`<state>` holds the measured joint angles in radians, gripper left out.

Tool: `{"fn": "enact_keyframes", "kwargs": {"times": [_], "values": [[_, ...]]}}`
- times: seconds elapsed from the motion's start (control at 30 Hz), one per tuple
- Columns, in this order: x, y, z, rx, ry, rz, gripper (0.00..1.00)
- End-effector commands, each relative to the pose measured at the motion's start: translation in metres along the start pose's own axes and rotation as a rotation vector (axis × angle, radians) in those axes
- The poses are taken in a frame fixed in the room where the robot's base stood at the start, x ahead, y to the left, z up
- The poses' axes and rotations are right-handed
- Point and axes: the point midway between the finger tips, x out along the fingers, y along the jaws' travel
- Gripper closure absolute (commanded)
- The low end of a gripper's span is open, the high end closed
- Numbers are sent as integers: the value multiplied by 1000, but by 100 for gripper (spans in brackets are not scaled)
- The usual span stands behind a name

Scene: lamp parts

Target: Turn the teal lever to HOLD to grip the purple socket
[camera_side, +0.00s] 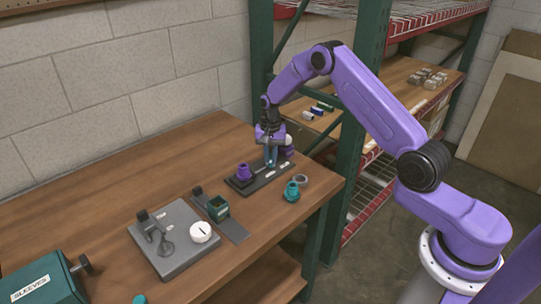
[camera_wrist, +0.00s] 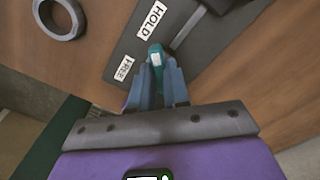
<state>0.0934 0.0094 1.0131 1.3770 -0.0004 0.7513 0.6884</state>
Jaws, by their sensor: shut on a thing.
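The purple socket (camera_side: 243,173) stands on the left end of a dark base plate (camera_side: 236,187) in the side view; it is not visible in the wrist view. The teal lever (camera_wrist: 155,51) is between my fingertips at the edge of the plate's label area. My gripper (camera_wrist: 157,68) is shut on it; in the side view my gripper (camera_side: 270,160) points down over the plate. The lever tip is beside and between the HOLD label (camera_wrist: 152,20) and the FREE label (camera_wrist: 123,68). Whether the socket is gripped cannot be told.
A grey ring (camera_side: 301,180) and a teal part (camera_side: 292,191) lie to the right of the plate. A green shelf post (camera_side: 345,160) rises behind.

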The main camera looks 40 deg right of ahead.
Motion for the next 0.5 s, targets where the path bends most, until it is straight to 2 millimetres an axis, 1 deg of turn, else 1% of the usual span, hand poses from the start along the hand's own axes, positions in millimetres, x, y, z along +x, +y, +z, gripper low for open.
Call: {"fn": "enact_keyframes", "kwargs": {"times": [0.43,0.47,0.5], "values": [[-1,0,1,13,-3,1,100],[-1,0,1,13,-3,1,78],[-1,0,1,13,-3,1,65]]}}
